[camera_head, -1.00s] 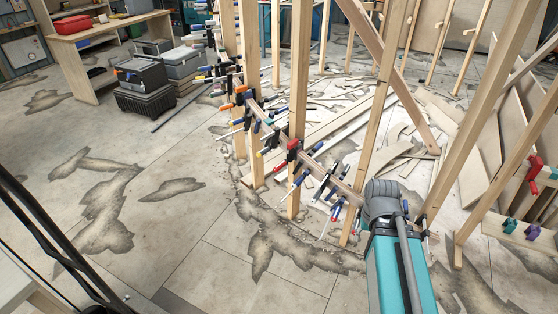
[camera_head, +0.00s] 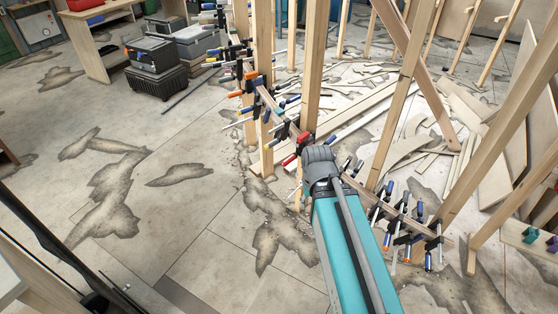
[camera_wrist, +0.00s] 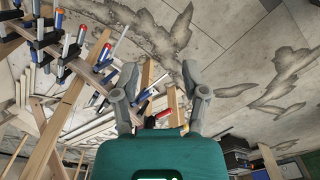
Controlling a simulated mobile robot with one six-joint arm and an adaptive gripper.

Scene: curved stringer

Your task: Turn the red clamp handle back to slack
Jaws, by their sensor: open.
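The red clamp (camera_head: 304,138) sits on the curved wooden stringer (camera_head: 350,182), beside an upright post, in the head view. Its lower part is hidden behind my gripper (camera_head: 318,158). In the wrist view my gripper (camera_wrist: 160,72) has its two grey fingers spread wide apart. A small red part (camera_wrist: 164,114) shows between the finger bases, close to the palm, probably the red clamp. I cannot tell whether a finger touches it, or which way its handle is turned.
Several blue-handled clamps (camera_head: 400,215) line the stringer at the right, and more crowd it at the upper left. Upright wooden posts (camera_head: 312,65) stand close around my arm. Loose wood strips lie behind. The cracked floor at the left is open.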

